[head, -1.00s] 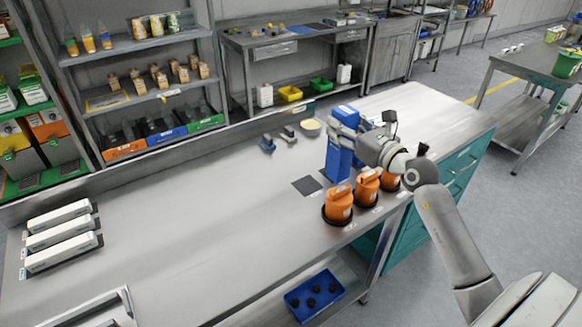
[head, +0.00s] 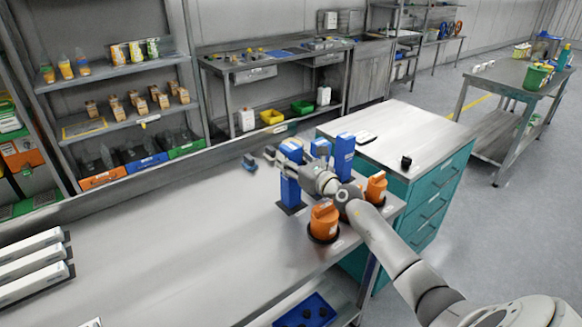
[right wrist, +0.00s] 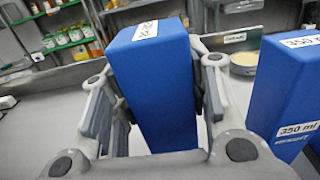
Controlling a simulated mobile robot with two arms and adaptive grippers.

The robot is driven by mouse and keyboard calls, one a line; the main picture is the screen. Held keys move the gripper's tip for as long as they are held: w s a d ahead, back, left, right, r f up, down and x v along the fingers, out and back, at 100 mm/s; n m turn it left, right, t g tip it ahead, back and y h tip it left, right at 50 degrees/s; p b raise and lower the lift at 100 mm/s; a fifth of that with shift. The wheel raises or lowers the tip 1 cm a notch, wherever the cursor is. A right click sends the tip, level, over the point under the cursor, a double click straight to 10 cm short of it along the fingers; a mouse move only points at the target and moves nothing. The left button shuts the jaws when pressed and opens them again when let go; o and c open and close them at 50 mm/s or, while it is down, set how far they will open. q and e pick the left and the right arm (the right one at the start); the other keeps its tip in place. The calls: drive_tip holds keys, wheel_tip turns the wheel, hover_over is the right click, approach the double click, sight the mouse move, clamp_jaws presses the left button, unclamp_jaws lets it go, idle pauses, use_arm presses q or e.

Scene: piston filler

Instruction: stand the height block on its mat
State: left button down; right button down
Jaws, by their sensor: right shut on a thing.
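The blue height block (head: 290,192) is upright between the fingers of my right gripper (head: 291,160). In the right wrist view the block (right wrist: 155,85) fills the space between both fingers, with a white label on its top. The dark mat (head: 281,207) lies on the bench at the block's foot, mostly covered by it. The block's bottom is at or just above the mat; I cannot tell if it touches. My left gripper is not in view.
Other blue blocks (head: 344,152) stand just right of the gripper; one (right wrist: 296,95) is close in the right wrist view. Orange containers (head: 323,222) stand along the front edge.

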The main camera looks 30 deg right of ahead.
drive_tip(key=shift+f, duration=0.25)
drive_tip(key=shift+f, duration=0.1)
drive_tip(key=c, duration=0.8)
unclamp_jaws()
drive_tip(key=shift+f, duration=0.1)
drive_tip(key=shift+s+r, duration=0.1)
drive_tip(key=shift+r, duration=0.15)
drive_tip(key=s, duration=0.8)
drive_tip(key=s+d+p, duration=0.1)
drive_tip(key=s, duration=0.2)
drive_tip(key=shift+s, duration=0.4)
drive_tip(key=shift+a, duration=0.1)
